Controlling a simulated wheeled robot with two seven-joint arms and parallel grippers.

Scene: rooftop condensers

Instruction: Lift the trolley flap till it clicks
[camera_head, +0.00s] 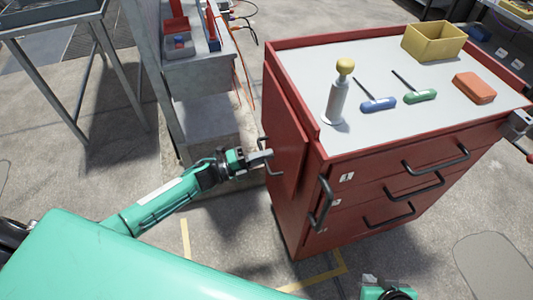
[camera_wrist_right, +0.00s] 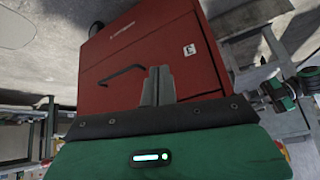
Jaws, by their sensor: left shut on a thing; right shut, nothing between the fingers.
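The red trolley (camera_head: 350,185) stands right of centre in the head view, with a grey top and drawers at the front. Its flap (camera_head: 284,130) appears as a red panel hanging down along the left side. My left gripper (camera_head: 263,158) is shut on the dark flap handle (camera_head: 264,142) at that side. In the right wrist view, my right gripper (camera_wrist_right: 158,85) is shut and empty in front of a red trolley face with a dark handle (camera_wrist_right: 121,75). Only a green part of the right arm shows at the bottom of the head view.
On the trolley top are a yellow-capped white bottle (camera_head: 338,95), a blue screwdriver (camera_head: 378,104), a green screwdriver (camera_head: 420,95), an orange block (camera_head: 474,88) and a yellow bin (camera_head: 433,42). A vise (camera_head: 518,125) sits at the right corner. A grey bench (camera_head: 200,75) stands close behind my left gripper.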

